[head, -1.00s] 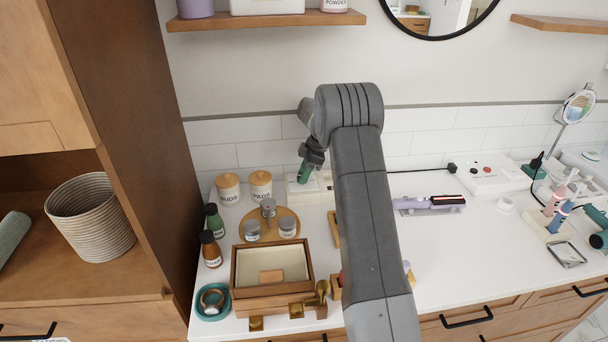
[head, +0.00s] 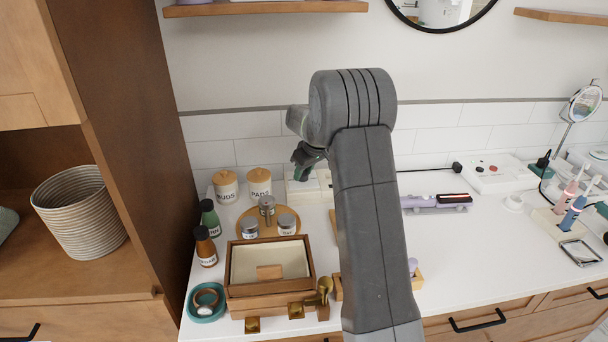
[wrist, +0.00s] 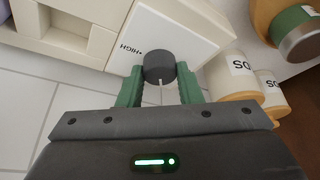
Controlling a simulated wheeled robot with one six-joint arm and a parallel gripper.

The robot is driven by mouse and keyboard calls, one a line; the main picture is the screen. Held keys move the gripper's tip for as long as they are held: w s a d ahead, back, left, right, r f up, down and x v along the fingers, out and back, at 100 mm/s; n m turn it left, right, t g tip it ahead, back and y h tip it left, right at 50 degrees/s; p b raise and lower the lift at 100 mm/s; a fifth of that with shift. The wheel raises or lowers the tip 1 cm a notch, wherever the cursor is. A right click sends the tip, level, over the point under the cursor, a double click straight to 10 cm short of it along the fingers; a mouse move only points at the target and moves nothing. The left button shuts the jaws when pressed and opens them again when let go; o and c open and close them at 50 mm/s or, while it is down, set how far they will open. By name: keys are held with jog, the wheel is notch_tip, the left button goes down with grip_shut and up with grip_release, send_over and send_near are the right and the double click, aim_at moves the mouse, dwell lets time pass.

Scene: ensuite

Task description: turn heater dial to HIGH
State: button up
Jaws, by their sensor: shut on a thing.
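The heater dial (wrist: 159,66) is a dark grey round knob with a white pointer line, on the white heater box (wrist: 165,28) in the wrist view. The word HIGH is printed on the box beside the knob. My gripper (wrist: 160,85) has its green fingers on both sides of the knob and is shut on it. The pointer line shows on the knob's side toward the gripper, away from the HIGH mark. In the head view my gripper (head: 308,160) is at the white box (head: 300,190) against the tiled wall; my arm hides part of it, and the dial cannot be seen there.
Jars labelled BUDS (head: 226,188) and PADS (head: 259,184) stand close to the left of the box. A wooden tray (head: 268,272) and bottles (head: 205,247) are nearer the front. A lilac styling tool (head: 436,203) lies right of my arm.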

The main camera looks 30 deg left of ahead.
jog(key=m+t, duration=0.1)
jog(key=m, duration=0.2)
jog(key=shift+s+m+h, duration=0.1)
jog(key=shift+m+h, duration=0.2)
jog(key=shift+m, duration=0.1)
jog(key=m+t+h+b, duration=0.1)
jog(key=m, duration=0.2)
jog(key=shift+a+f+m, duration=0.1)
jog(key=shift+m, duration=0.2)
jog(key=m+h+b, duration=0.1)
jog(key=m, duration=0.2)
jog(key=m+t+h+b, duration=0.1)
jog(key=m, duration=0.2)
jog(key=shift+s+a, duration=0.1)
jog(key=shift+a, duration=0.05)
jog(key=m+h, duration=0.2)
jog(key=m, duration=0.3)
jog(key=shift+a+m, duration=0.15)
jog(key=shift+m, duration=0.25)
jog(key=m+h+p, duration=0.1)
jog(key=m, duration=0.2)
jog(key=m+g+h+p, duration=0.1)
jog(key=m, duration=0.1)
jog(key=shift+a+m, duration=0.1)
jog(key=shift+m, duration=0.3)
jog(key=shift+p, duration=0.3)
jog(key=o, duration=1)
